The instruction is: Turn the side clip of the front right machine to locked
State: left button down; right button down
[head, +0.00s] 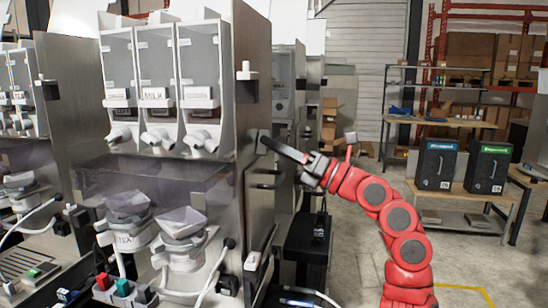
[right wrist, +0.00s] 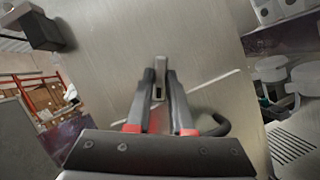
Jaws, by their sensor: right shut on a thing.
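The front right machine (head: 165,110) is a steel dispenser with several clear canisters, one labelled MILK. My right gripper (head: 266,141) reaches in from the right, with its dark fingers against the machine's right side wall. In the right wrist view, the fingers (right wrist: 161,85) are nearly together on a small grey side clip (right wrist: 159,91) that stands out from the steel panel. The fingers hide most of the clip, so I cannot tell its setting. My left gripper is not in view.
A dark block with a white top (head: 246,71) sits higher on the same side wall. More machines stand behind. A bench with two dark bins (head: 436,165) is at the right, beyond open floor.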

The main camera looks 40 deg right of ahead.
jog(key=shift+w+d+f+n+g+y+b, duration=0.15)
jog(key=shift+n+g+y+b, duration=0.4)
jog(key=shift+n, duration=0.8)
jog(key=shift+w+d+r+n+g+y+b, duration=0.1)
jog(key=shift+n+y+b, duration=0.2)
jog(key=shift+n+y, duration=0.75)
jog(key=shift+w+d+f+n+g+y+b, duration=0.15)
jog(key=shift+n+g+y+b, duration=0.2)
jog(key=shift+n, duration=1.65)
jog(key=c, duration=0.8)
grip_release()
jog(key=b+v, duration=0.1)
jog(key=v, duration=1.6)
jog(key=shift+d+b, duration=0.25)
jog(key=shift+b, duration=0.1)
jog(key=shift+s, duration=0.15)
